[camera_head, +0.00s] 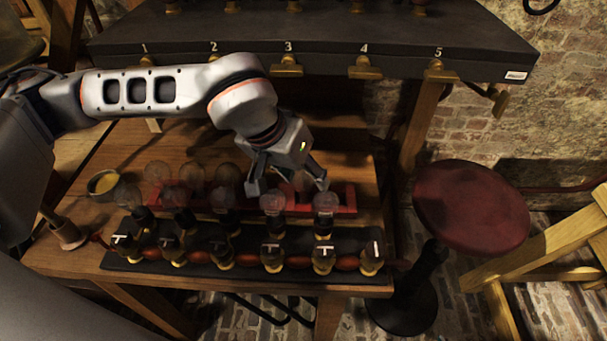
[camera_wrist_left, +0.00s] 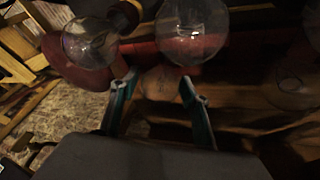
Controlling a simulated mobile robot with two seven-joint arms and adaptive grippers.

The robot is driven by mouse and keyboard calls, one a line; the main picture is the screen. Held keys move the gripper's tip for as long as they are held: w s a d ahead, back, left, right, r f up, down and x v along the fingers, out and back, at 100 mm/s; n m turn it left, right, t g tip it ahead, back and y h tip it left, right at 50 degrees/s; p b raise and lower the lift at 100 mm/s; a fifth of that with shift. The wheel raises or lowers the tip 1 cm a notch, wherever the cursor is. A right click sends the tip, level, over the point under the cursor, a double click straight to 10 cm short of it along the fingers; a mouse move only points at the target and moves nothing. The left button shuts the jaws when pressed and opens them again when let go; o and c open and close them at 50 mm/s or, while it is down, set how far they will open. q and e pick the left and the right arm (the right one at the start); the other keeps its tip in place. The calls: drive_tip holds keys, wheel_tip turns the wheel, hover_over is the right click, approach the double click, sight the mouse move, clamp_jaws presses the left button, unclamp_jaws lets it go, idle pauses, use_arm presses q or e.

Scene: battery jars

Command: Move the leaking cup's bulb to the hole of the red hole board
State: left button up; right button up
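The red hole board (camera_head: 350,197) lies on the wooden table, with several clear glass bulbs (camera_head: 194,174) at its left and middle part. I cannot tell which cup leaks. My left gripper (camera_head: 287,188) is open above the right part of the board, pointing down. My right gripper is not seen.
A dark shelf (camera_head: 330,48) with brass taps numbered 1 to 5 stands behind the table. A yellow-filled cup (camera_head: 104,183) stands at the left. A red stool (camera_head: 470,205) is at the right.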

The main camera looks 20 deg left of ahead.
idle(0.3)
use_arm(q)
drive_tip(key=v, duration=1.2)
